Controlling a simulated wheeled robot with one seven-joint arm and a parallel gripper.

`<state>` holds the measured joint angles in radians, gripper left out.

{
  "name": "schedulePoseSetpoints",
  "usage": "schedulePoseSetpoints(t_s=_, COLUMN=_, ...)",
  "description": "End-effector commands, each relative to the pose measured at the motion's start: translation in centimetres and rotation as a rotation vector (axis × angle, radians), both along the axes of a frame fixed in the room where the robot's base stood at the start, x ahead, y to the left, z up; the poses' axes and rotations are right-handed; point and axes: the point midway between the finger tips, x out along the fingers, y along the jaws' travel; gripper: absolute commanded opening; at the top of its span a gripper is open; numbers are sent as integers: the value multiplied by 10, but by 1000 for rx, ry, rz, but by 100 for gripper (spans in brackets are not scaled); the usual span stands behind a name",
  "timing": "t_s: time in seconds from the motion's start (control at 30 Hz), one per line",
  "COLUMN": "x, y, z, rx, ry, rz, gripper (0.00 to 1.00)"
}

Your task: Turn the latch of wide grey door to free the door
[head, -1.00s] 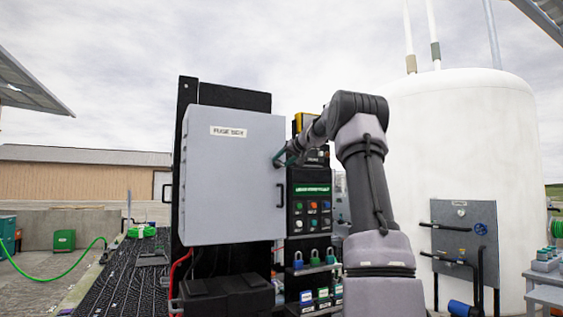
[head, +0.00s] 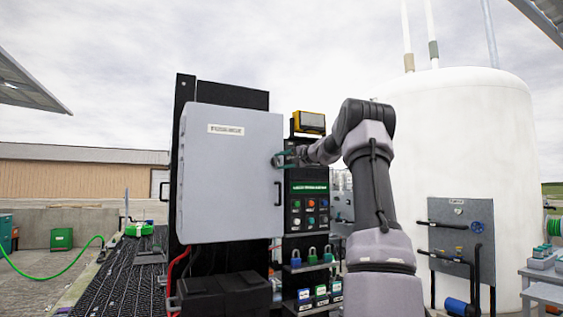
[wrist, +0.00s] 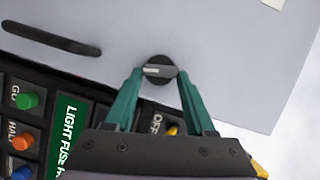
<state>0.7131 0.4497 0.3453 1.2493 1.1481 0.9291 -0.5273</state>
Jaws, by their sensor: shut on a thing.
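The wide grey door (head: 228,185) is the front of a box labelled as a fuse box, and it sits closed in the head view. Its face also fills the top of the wrist view (wrist: 225,70). The latch is a round black knob (wrist: 159,71) with a pale bar lying nearly level, near the door's edge. My gripper (wrist: 158,75) has its green fingers on both sides of the knob and is shut on it. In the head view my gripper (head: 280,160) is at the door's right edge, where the latch is hidden or too small to see.
A black door handle (wrist: 52,38) is near the latch. A control panel with several coloured buttons (head: 310,205) stands right of the door, with padlocks (head: 312,254) below. A black box (head: 222,296) sits under the door. A white tank (head: 460,150) is at the right.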

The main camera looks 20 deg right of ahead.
Motion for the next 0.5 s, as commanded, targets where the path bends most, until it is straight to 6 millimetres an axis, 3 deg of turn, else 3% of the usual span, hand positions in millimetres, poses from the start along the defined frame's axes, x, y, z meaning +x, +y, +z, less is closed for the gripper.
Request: schedulePoseSetpoints(t_s=0.5, x=0, y=-1, z=-4, rx=242, ry=9, rz=-1, gripper=0)
